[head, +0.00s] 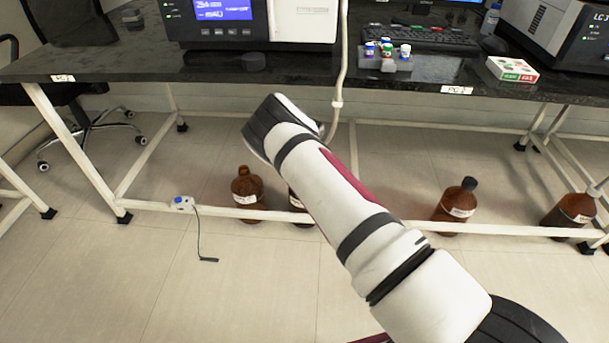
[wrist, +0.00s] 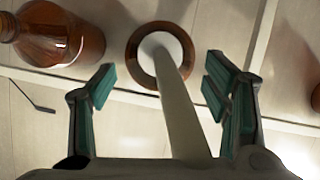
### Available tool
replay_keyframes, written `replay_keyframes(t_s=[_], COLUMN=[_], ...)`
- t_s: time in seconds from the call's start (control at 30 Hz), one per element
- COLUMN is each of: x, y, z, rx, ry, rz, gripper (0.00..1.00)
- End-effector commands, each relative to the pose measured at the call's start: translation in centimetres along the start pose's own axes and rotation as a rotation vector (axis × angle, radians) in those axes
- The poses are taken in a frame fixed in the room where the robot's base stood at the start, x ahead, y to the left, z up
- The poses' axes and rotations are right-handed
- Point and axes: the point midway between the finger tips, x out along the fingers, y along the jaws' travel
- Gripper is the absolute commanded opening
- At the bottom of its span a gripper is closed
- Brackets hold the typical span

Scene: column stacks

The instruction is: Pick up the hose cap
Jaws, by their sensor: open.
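The hose cap (wrist: 158,45) looks like a round white disc on top of a brown bottle (wrist: 133,57) in the wrist view. A pale hose (wrist: 178,105) runs from it toward the camera, between my fingers. My gripper (wrist: 160,85) is open, with one green-padded finger on each side of the hose and the cap beyond the fingertips. Nothing is gripped. In the head view the hose (head: 338,110) hangs down from the bench and passes behind my arm. That bottle (head: 296,201) is mostly hidden by my arm there, and the cap and my fingers are hidden.
A brown bottle (head: 247,190) stands to the left and also shows in the wrist view (wrist: 75,38). Two more bottles (head: 456,203) (head: 570,212) stand to the right. The bench (head: 280,80) overhangs, and a white frame bar (head: 400,226) runs low across the front.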

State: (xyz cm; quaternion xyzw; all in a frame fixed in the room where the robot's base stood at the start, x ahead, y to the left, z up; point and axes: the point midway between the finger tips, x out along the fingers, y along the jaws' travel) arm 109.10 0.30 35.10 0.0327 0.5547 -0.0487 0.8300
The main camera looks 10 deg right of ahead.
Motion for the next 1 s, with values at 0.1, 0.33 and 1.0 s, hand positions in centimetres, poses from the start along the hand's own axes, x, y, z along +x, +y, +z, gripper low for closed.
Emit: replay_keyframes(t_s=[0.1, 0.33, 1.0], x=[1.2, 4.0, 5.0], y=[-0.1, -0.2, -0.1], z=[0.0, 0.2, 0.4], rx=[-0.002, -0.002, 0.000], ry=[-0.001, -0.001, 0.000], rz=[-0.001, -0.001, 0.000], gripper=[0.70, 0.70, 0.20])
